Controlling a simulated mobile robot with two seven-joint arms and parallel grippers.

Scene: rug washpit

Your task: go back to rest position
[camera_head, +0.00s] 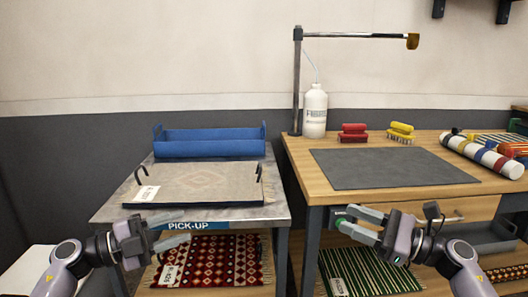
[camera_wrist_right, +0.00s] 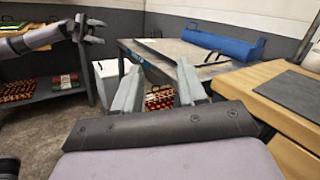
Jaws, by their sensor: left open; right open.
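My left gripper (camera_head: 168,238) is open and empty in front of the pick-up table's front edge in the head view. It also shows at upper left in the right wrist view (camera_wrist_right: 98,30). My right gripper (camera_head: 362,222) is open and empty in front of the wooden workbench (camera_head: 302,170). Its two fingers reach forward in the right wrist view (camera_wrist_right: 160,88), with nothing between them.
The pick-up table (camera_head: 278,208) bears a tray with a flat rug (camera_head: 200,182) and a blue tray (camera_head: 210,142). Folded rugs (camera_head: 215,262) lie below.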

